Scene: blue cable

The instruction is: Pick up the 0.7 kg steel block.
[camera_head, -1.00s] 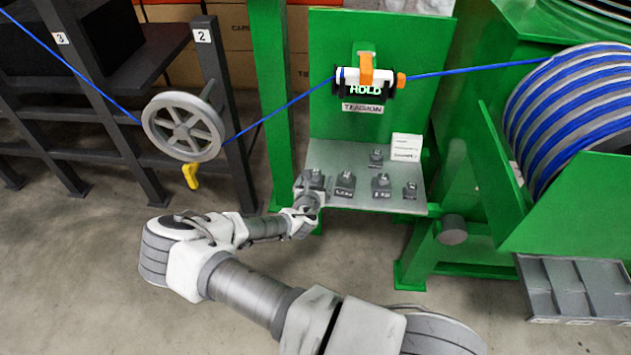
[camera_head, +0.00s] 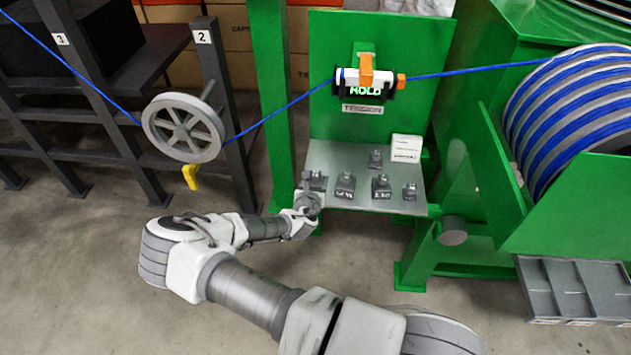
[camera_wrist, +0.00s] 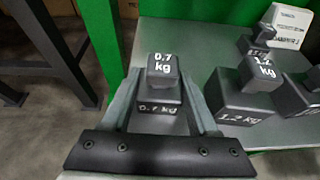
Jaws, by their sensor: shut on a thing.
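The 0.7 kg steel block (camera_wrist: 160,103) is dark grey with a knob on top, and "0.7 kg" is printed in white on its knob and front. In the wrist view it stands upright between the two fingers of my gripper (camera_wrist: 160,80), which is shut on it. In the head view the block (camera_head: 315,179) is at the left front corner of the grey shelf (camera_head: 345,157), and my gripper (camera_head: 308,196) reaches it from the front left. I see no clear gap under the block, but the fingers and gripper body hide part of its base.
A 1.2 kg block (camera_wrist: 241,100) stands just right of my gripper. Several other blocks (camera_head: 381,186) and a white card (camera_head: 406,148) are on the shelf. A green post (camera_head: 270,90) rises at the left, and a green back panel (camera_head: 335,45) stands behind.

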